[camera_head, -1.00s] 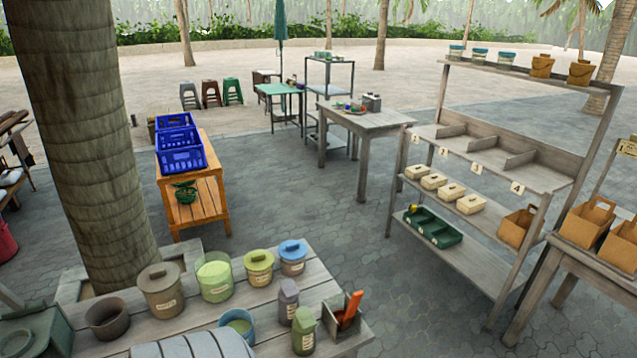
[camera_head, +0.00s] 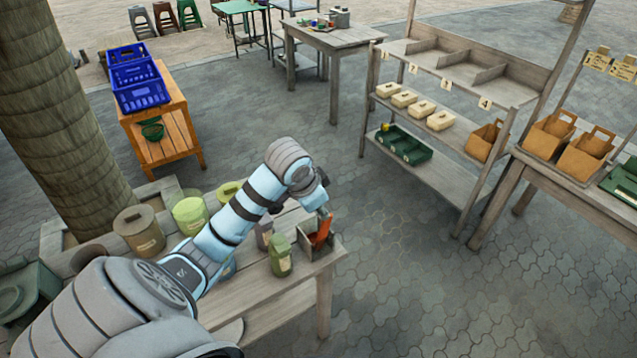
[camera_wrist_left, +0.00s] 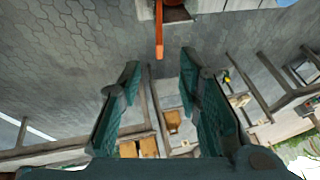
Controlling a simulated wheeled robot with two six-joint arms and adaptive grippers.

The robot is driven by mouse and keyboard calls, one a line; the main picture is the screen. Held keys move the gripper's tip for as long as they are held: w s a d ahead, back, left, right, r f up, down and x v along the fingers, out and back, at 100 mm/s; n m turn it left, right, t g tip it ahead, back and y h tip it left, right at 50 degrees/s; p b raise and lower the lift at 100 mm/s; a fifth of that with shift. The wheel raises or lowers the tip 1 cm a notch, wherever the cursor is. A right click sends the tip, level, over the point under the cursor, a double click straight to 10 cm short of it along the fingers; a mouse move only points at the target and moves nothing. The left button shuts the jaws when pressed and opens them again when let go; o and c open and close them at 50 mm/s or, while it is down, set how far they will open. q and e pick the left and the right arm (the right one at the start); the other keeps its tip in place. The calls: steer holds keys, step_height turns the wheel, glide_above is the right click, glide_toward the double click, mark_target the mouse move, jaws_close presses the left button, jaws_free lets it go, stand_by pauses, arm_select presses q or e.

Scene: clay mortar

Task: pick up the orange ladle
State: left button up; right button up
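The orange ladle (camera_head: 322,231) stands tilted in a small open grey box (camera_head: 326,252) at the right end of the near wooden table. My left gripper (camera_head: 321,207) is right above its handle and partly hidden by the wrist. In the left wrist view, the gripper's (camera_wrist_left: 161,62) two teal fingers are open. The ladle's orange handle (camera_wrist_left: 159,30) comes down from the top edge, its end lying between the fingertips in the picture; no contact shows. The ladle's lower part is hidden in the box. My right gripper is not in view.
A green container (camera_head: 281,256) stands close left of the box, with a grey one (camera_head: 264,235) behind it. A shelf rack (camera_head: 461,85) stands beyond, at right. The paving right of the table is clear.

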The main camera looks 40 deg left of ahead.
mark_target(326, 230)
arm_select(q)
steer(key=x, duration=0.4)
steer(key=b+x, duration=0.1)
steer(key=x, duration=0.4)
steer(key=b+x, duration=0.1)
steer(key=x, duration=0.4)
steer(key=shift+s+f, duration=0.15)
steer(key=shift+s, duration=0.25)
steer(key=shift+a, duration=0.1)
jaws_close()
